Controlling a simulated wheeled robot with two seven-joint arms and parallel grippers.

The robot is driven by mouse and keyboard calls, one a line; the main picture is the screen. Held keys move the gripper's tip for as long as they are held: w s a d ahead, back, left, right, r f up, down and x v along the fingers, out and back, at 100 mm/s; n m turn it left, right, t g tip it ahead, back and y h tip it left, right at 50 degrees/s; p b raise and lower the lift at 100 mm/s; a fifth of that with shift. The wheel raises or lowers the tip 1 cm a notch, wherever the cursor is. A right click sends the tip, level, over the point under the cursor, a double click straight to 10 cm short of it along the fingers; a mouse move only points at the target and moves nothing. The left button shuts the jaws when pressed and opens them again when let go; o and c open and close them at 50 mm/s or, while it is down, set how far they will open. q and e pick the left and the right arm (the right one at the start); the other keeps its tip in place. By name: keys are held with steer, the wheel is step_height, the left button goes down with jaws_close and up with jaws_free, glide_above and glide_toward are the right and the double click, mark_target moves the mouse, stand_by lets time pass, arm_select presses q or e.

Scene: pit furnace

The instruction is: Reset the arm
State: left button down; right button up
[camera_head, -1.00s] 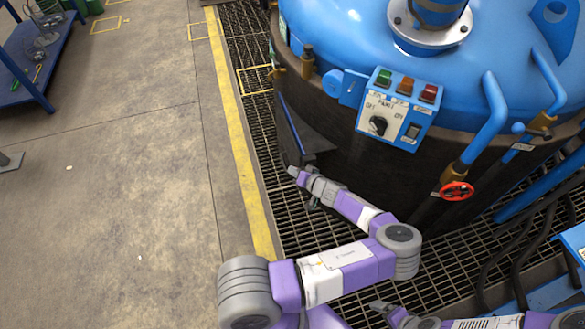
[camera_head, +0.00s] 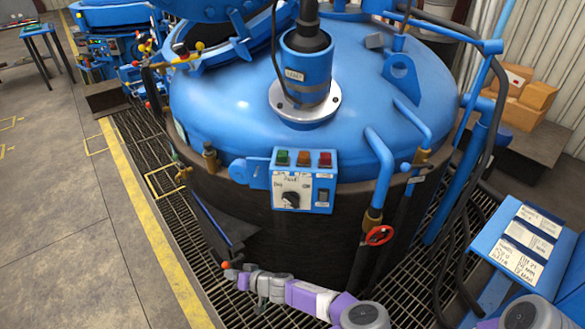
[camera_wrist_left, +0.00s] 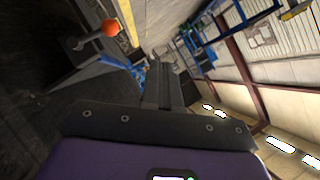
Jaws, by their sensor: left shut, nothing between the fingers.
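My left arm (camera_head: 315,297) comes up from the bottom of the head view, low in front of the blue-lidded furnace (camera_head: 220,90). My left gripper (camera_head: 230,275) is at its left end, just below an orange-red knob (camera_head: 226,265). In the left wrist view, the dark fingers of my left gripper (camera_wrist_left: 165,75) lie together with nothing between them. The orange knob (camera_wrist_left: 111,27) on a short lever is up and left of the fingers, apart from them there. My right gripper is not in view.
A control box (camera_head: 303,181) with green, amber and red buttons sits on the furnace front. A red valve wheel (camera_head: 379,235) is right of it. A blue stand with labels (camera_head: 520,245) is at the right. Floor grating (camera_head: 170,210) and open floor (camera_head: 60,230) lie left.

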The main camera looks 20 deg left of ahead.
arm_select(q)
steer(key=s+d+f+m+g+h+p, duration=0.1)
steer(key=s+d+f+g+h, duration=0.2)
steer(key=s+f, duration=0.4)
steer(key=s+d+f+g+h, duration=0.2)
steer(key=s+d+f+h, duration=0.25)
steer(key=s, duration=0.45)
steer(key=s+d+m+h, duration=0.2)
steer(key=d+h, duration=0.3)
steer(key=d, duration=0.3)
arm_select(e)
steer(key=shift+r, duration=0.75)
arm_select(q)
steer(key=w+d+r+m+t+h, duration=0.1)
steer(key=w+d+r+t+h, duration=0.1)
steer(key=d, duration=0.4)
steer(key=w+d+r+m+t+h, duration=0.1)
steer(key=w+d+r+t+h, duration=0.1)
steer(key=d, duration=0.5)
steer(key=shift+w+r+h, duration=0.25)
steer(key=shift+r+h, duration=0.1)
steer(key=shift+r, duration=0.55)
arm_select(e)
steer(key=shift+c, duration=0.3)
